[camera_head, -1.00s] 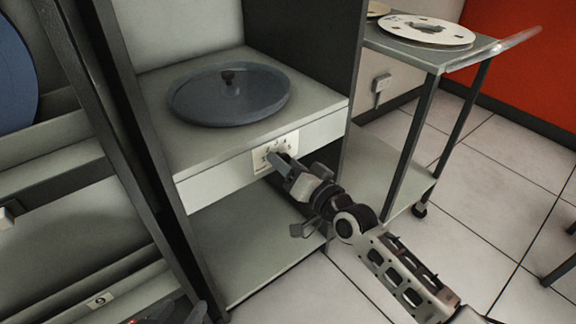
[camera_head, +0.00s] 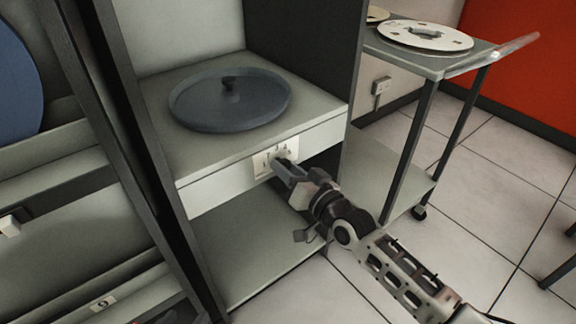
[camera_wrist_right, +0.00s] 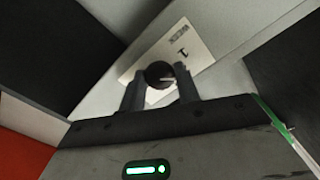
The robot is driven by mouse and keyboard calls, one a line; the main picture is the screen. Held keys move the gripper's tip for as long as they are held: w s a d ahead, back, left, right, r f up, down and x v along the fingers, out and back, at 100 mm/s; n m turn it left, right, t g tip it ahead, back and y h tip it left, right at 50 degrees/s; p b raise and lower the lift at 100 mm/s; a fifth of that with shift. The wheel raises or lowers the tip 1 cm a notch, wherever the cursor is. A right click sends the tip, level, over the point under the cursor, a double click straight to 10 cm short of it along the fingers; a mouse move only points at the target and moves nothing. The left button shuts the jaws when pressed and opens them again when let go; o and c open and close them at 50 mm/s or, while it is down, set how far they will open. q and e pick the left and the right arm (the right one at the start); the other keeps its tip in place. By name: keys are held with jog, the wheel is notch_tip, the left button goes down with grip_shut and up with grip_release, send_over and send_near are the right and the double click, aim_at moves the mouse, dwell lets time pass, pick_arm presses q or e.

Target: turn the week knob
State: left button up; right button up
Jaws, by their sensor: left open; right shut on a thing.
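The week knob (camera_wrist_right: 160,74) is a dark round knob with a pale pointer line, on a white plate (camera_wrist_right: 187,48) marked WEEK and 1 in the right wrist view. In the head view the plate (camera_head: 262,163) sits on the front edge of the cabinet shelf, and my gripper hides the knob there. My right gripper (camera_head: 282,165) reaches the plate from the lower right. Its two fingers, also in the right wrist view (camera_wrist_right: 160,92), are shut on the knob's sides.
A grey-blue round tray with a dark centre knob (camera_head: 230,98) lies on the shelf above the plate. A cart (camera_head: 440,64) with a tape reel (camera_head: 398,34) stands to the right. The cabinet's dark side panel (camera_head: 305,45) rises behind the shelf.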

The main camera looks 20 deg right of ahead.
pick_arm(q)
jog(key=p, duration=0.1)
jog(key=a+r+p, duration=0.1)
jog(key=r+y+p, duration=0.1)
jog(key=shift+s+a+r+n+p, duration=0.15)
jog(key=shift+s+a+n+p, duration=0.1)
jog(key=shift+n+p, duration=0.05)
pick_arm(e)
jog(key=n, duration=0.6)
jog(key=o, duration=1)
jog(key=shift+c, duration=0.2)
